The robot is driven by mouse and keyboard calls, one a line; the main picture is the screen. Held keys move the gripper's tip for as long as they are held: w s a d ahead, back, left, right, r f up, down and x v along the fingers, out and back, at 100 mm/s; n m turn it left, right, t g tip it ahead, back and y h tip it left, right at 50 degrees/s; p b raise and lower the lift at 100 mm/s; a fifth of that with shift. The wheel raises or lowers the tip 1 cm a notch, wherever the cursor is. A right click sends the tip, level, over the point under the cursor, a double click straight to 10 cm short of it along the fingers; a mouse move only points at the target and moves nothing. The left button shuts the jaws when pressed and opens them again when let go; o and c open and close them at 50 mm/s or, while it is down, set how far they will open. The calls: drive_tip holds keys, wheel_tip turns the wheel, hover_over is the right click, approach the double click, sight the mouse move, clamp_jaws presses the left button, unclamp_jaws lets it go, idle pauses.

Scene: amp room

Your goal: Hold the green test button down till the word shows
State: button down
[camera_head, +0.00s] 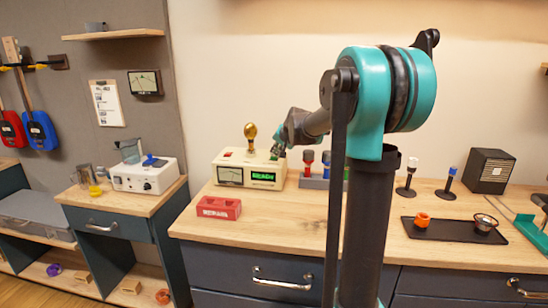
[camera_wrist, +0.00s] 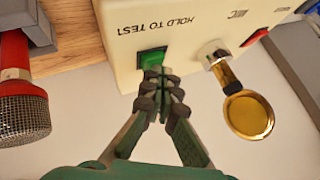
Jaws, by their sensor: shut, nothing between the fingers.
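The cream tester box (camera_head: 232,160) stands on the wooden bench, with a gold microphone-like piece (camera_head: 250,131) on top, which also shows in the wrist view (camera_wrist: 248,114). Its front display (camera_head: 263,176) is dark with lit green letters, too small to read surely. In the wrist view the green button (camera_wrist: 151,59) sits in a black frame beside the words HOLD TO TEST, upside down. My gripper (camera_wrist: 160,76) is shut and empty, its fingertips at the button's edge and overlapping it. They appear to touch it; how far it is pressed I cannot tell. In the head view my gripper (camera_head: 278,151) is over the box's right end.
A red switch (camera_wrist: 267,58) and gold piece are on the same panel. A rack of microphones (camera_head: 312,180) stands close right of the box. A red block (camera_head: 218,208) lies in front. A black tray (camera_head: 452,231) lies further right. Bare bench lies between.

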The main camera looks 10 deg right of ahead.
sight(275, 158)
drive_tip(key=shift+r, duration=0.1)
idle(0.7)
drive_tip(key=shift+r, duration=0.8)
drive_tip(key=shift+r, duration=2.5)
drive_tip(key=shift+s, duration=0.1)
